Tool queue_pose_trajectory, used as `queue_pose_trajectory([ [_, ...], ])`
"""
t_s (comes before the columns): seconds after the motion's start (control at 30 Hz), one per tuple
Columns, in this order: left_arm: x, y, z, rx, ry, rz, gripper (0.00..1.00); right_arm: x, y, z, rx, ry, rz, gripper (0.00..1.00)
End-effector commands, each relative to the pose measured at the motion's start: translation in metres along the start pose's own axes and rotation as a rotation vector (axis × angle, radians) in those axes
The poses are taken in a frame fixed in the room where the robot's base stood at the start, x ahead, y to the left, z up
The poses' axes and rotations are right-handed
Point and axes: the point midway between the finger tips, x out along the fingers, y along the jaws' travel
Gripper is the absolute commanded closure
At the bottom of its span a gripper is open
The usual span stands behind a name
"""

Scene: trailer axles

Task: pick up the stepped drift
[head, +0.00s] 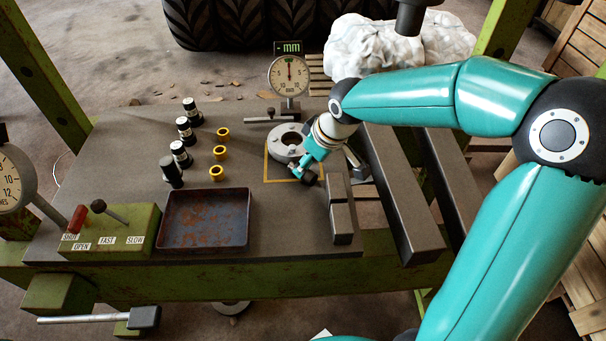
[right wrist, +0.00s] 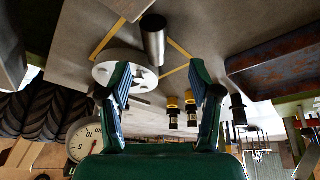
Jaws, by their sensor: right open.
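A grey metal cylinder (right wrist: 154,42) with a darker, wider-looking end shows in the right wrist view, and I take it for the stepped drift. It stands beside the pale flanged hub (right wrist: 120,68). My right gripper (right wrist: 157,92) is open, and the cylinder appears ahead of the gap between its fingers, with nothing gripped. In the head view the right gripper (head: 311,165) is low over the table at the hub's (head: 288,142) front right. A dark round end (head: 309,179) shows at its fingertips, and I cannot tell if it is the cylinder. My left gripper is out of view.
Grey blocks (head: 341,222) lie to the right. A rusty tray (head: 205,220), yellow rings (head: 217,173) and several black-and-silver pieces (head: 185,130) are to the left. The table between is clear.

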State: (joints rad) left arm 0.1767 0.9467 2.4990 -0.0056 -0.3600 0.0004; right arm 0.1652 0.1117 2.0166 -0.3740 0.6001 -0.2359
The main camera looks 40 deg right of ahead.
Motion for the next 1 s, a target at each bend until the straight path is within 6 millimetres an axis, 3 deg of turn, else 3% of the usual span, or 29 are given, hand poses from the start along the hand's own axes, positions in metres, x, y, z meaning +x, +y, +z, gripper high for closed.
queue_pose_trajectory([
  [0.1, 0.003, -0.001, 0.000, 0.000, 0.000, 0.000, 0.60, 0.017, -0.001, -0.001, -0.002, -0.001, -0.001, 0.37],
  [0.37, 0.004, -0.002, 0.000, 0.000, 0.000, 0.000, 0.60, 0.033, 0.001, -0.001, -0.002, -0.001, -0.001, 0.37],
  [0.63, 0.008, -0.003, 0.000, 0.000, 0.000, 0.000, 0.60, 0.070, 0.006, -0.002, -0.004, 0.000, -0.003, 0.37],
  [0.93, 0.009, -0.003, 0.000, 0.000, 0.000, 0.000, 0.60, 0.075, 0.006, -0.003, -0.004, 0.002, -0.002, 0.37],
  [1.0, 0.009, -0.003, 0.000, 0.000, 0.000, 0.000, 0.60, 0.075, 0.006, -0.003, -0.004, 0.002, -0.002, 0.45],
])
